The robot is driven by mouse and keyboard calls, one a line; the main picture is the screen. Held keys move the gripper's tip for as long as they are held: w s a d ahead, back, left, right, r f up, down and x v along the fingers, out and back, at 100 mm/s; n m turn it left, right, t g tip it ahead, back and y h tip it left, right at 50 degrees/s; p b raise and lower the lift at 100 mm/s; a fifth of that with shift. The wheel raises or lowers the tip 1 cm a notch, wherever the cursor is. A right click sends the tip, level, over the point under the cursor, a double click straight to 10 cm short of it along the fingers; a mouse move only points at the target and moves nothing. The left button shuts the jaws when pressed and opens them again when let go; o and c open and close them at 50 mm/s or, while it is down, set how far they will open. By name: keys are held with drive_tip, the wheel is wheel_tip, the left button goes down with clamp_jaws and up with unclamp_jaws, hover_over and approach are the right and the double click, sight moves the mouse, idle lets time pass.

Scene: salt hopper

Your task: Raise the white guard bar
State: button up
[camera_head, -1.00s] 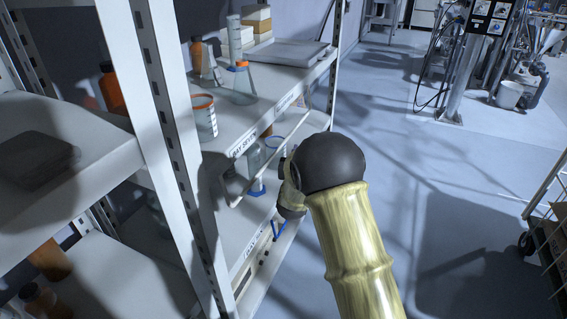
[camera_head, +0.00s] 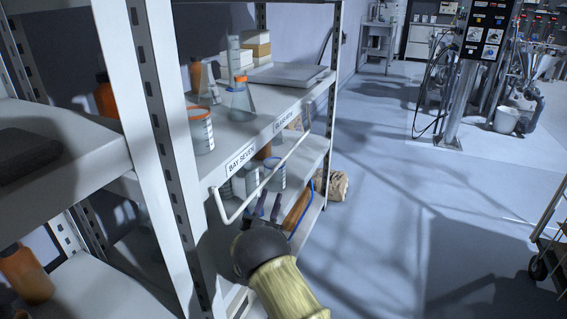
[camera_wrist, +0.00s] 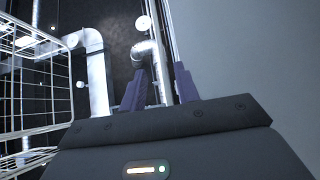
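The white guard bar (camera_head: 268,178) runs low across the front of the bay-seven shelf, with its near end bent back to the frame. My gripper (camera_head: 269,206) is just below the bar, fingers upward and apart. In the wrist view my gripper (camera_wrist: 160,88) shows its two dark purple fingers open with nothing between them. The bar cannot be made out in the wrist view. I cannot tell from the head view whether the fingers touch it.
The shelf board labelled BAY SEVEN (camera_head: 242,158) holds an orange-capped jar (camera_head: 201,132), a flask (camera_head: 242,103) and a grey tray (camera_head: 288,75). Jars stand behind the bar. A brown sack (camera_head: 338,186) lies on the floor. The aisle floor on the right is open.

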sight(282, 161)
drive_tip(key=b+x, duration=0.2)
drive_tip(key=x, duration=1)
drive_tip(key=shift+s, duration=0.1)
clamp_jaws()
